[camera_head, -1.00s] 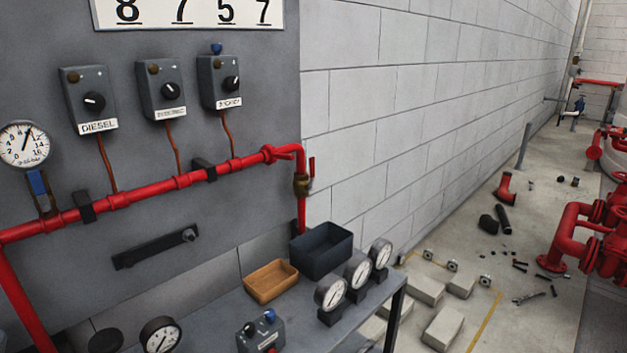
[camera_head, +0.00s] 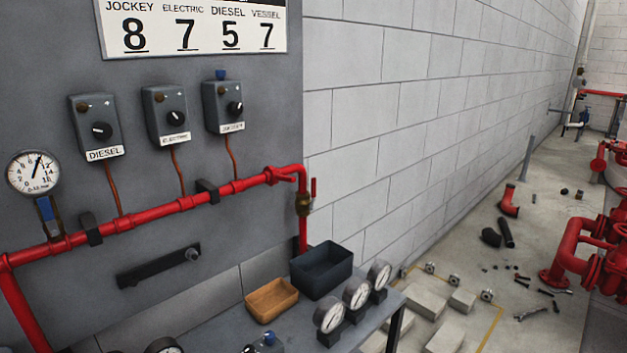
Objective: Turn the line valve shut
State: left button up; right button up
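A red pipe (camera_head: 150,211) runs along the grey panel, rises to the right and bends down at the panel's right edge. On its downward leg sits a brass valve body (camera_head: 303,204) with a short red lever (camera_head: 313,188) standing upright beside the pipe. Another small valve with a blue handle (camera_head: 45,208) sits below the round gauge (camera_head: 34,173) at the left; its handle hangs roughly downward. I cannot tell from the picture which of these is named the line valve. Neither of my grippers is in view.
A grey bench (camera_head: 222,336) below the panel holds a dark bin (camera_head: 321,270), an orange tray (camera_head: 271,300) and several gauges (camera_head: 357,293). Three switch boxes (camera_head: 165,113) hang above the pipe. Blocks (camera_head: 424,296) and loose parts lie on the floor at right.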

aim_at(314, 180)
jog(key=i+l+u, duration=0.15)
jog(key=l, duration=0.5)
jog(key=i+l+u, duration=0.2)
jog(key=l, duration=0.45)
jog(key=i+l+u, duration=0.15)
jog(key=l, duration=0.5)
jog(key=l+u, duration=0.15)
jog(key=l, duration=0.55)
